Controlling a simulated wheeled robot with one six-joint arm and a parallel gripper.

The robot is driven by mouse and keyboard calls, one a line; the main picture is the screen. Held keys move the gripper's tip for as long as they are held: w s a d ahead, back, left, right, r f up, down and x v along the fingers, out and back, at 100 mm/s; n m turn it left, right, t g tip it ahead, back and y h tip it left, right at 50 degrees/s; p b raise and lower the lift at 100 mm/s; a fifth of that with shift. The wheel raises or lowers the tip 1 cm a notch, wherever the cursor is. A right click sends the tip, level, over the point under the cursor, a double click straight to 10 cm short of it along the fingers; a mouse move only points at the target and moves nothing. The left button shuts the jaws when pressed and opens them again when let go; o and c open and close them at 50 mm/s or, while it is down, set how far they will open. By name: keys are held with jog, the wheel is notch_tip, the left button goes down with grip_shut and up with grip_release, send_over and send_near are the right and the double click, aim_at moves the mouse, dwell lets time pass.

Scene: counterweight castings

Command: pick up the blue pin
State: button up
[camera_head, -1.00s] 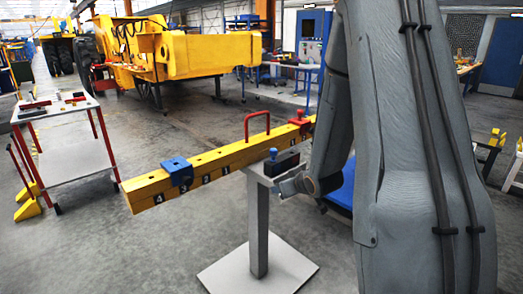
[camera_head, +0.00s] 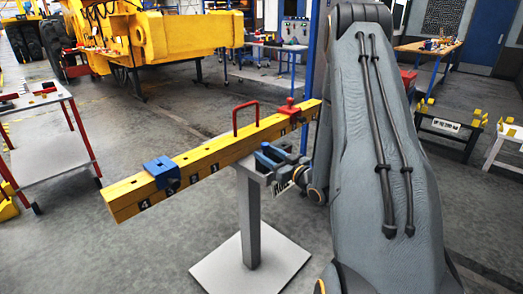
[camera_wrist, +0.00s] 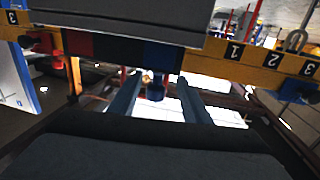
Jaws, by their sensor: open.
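The blue pin (camera_wrist: 156,88) stands between the two fingers of my gripper (camera_wrist: 158,82) in the wrist view, with gaps on both sides. It looks dark blue with a narrower shiny top. In the head view a small blue part of the pin (camera_head: 265,147) shows by the beam, beside my gripper (camera_head: 271,159). My fingers are open around the pin, at the top of the grey post, and hold nothing. The dark arm parts hide some of the wrist view.
A yellow numbered beam (camera_head: 208,160) crosses above the grey post (camera_head: 249,215). It carries a blue block (camera_head: 161,171), a red handle (camera_head: 246,103) and a red block (camera_head: 289,110). A trolley (camera_head: 42,97) stands left. Open floor surrounds the base plate.

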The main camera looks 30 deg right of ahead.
jog(key=shift+w+d+r+p, duration=0.1)
jog(key=shift+w+p, duration=0.2)
jog(key=shift+w, duration=0.5)
jog(key=w, duration=0.2)
jog(key=w+p, duration=0.1)
jog(key=w, duration=0.1)
jog(key=shift+a, duration=0.4)
grip_shut()
